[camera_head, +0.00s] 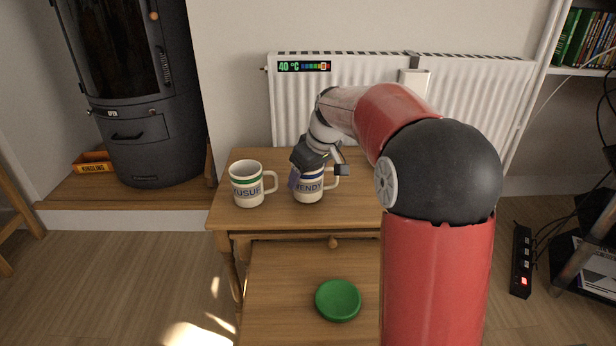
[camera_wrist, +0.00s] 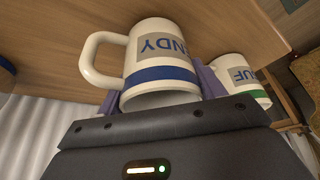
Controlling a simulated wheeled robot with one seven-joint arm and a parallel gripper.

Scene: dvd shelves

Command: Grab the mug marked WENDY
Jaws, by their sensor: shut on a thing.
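My gripper (camera_head: 309,175) comes from above and is shut on the mug. Its purple finger pads (camera_wrist: 165,97) show on both sides of the mug near the rim. I cannot tell whether the mug's base touches the table.
A second mug (camera_head: 247,185) with a green band, marked YUSUF, stands just left, with its handle toward the WENDY mug. The wooden table (camera_head: 228,217) has a lower surface with a green dish (camera_head: 338,300). A white radiator (camera_head: 470,100) is behind; a dark stove (camera_head: 140,100) stands left.

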